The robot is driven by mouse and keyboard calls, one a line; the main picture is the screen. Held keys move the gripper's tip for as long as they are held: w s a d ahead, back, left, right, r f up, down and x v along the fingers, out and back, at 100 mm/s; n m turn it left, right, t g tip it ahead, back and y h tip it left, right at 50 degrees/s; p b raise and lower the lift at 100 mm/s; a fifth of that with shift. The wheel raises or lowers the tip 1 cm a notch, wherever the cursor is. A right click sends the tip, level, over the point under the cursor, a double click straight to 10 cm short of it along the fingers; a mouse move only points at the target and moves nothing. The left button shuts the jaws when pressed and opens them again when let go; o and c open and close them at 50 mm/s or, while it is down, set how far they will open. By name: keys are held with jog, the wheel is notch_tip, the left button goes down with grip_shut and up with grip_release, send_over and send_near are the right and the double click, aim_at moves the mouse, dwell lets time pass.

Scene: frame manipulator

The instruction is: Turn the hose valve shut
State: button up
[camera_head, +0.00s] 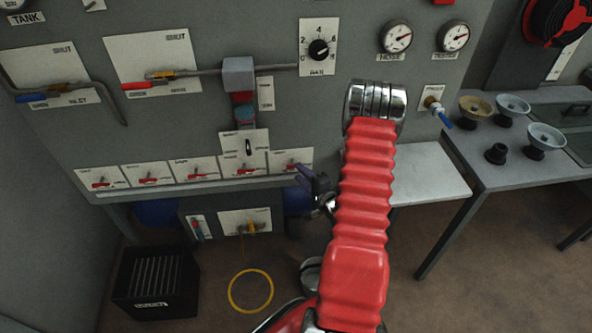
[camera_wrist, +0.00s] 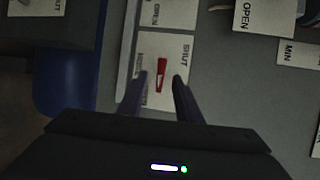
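A row of small white plates with red levers runs along the lower panel. The rightmost plate (camera_head: 291,162) has a red lever. My gripper (camera_head: 310,181) is just right of and below it in the head view. In the wrist view, one red lever (camera_wrist: 161,76) lies between my two open dark fingers, lengthwise along them, on a plate marked SHUT (camera_wrist: 178,45). I cannot tell whether the fingers touch it; a gap shows on both sides. The lettering naming each valve is too small or blurred to read, so I cannot tell which is the hose valve.
Larger valves with a blue handle (camera_head: 31,98) and a red handle (camera_head: 138,85) are at upper left. A grey box (camera_head: 238,75) juts out above the row. A black crate (camera_head: 155,283) stands on the floor. A table (camera_head: 478,160) with funnels is at right.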

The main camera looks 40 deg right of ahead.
jog(key=shift+x, duration=1.95)
jog(key=shift+c, duration=0.3)
grip_shut()
